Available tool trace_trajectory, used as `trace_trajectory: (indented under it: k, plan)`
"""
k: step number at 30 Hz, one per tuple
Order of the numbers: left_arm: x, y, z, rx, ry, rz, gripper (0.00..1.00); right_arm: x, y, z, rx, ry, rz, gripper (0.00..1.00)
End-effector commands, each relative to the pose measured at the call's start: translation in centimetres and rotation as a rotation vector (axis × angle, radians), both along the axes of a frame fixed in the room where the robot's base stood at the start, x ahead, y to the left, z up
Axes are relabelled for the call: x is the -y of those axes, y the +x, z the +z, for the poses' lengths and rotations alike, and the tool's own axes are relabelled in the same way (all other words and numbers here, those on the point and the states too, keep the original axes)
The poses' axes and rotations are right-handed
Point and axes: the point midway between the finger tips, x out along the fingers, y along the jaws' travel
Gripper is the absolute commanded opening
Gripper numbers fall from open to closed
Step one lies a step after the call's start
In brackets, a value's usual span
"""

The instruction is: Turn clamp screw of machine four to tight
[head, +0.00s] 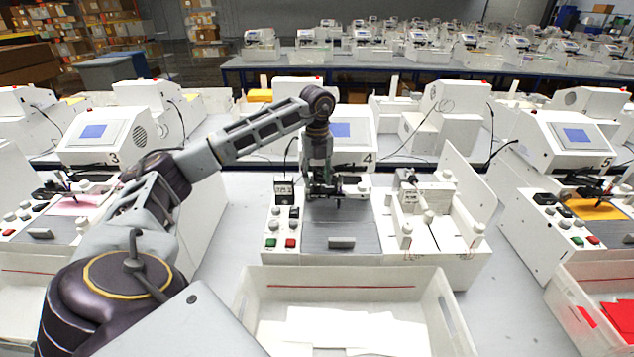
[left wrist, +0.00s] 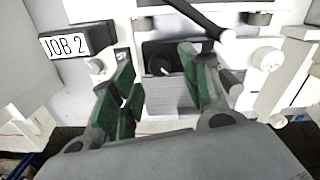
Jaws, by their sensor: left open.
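Machine four (head: 340,240) is a white pen plotter in the middle of the head view, with a "4" beside its screen and a grey bed. My left gripper (head: 338,192) points down over the back of its bed. In the left wrist view the open gripper (left wrist: 158,78) has its green-padded fingers on either side of a dark recess. A small round dark part (left wrist: 160,65), possibly the clamp screw, shows between the fingers, apart from both. How far the screw is turned cannot be told. My right gripper is out of view.
A "JOB 2" tag (left wrist: 66,44) and a white knob (left wrist: 267,58) flank the fingers. A white bin (head: 340,284) with paper stands in front. Plotter three (head: 105,140) and plotter five (head: 565,140) stand either side. A raised white panel (head: 465,185) stands at machine four's right.

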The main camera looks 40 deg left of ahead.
Motion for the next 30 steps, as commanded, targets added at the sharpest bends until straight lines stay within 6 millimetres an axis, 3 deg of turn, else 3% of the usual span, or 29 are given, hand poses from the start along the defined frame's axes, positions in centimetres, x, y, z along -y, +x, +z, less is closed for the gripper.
trace_trajectory:
  k: [7, 19, 30]
  plan:
    - [0.0, 0.0, -2.0, 0.001, 0.001, 0.000, 0.46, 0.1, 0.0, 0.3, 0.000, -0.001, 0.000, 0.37]
    - [0.0, 0.0, -2.4, 0.000, 0.000, 0.000, 0.44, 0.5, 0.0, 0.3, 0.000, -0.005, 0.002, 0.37]
    - [0.0, 0.0, -2.4, 0.000, 0.000, 0.000, 0.00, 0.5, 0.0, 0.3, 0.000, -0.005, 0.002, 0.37]
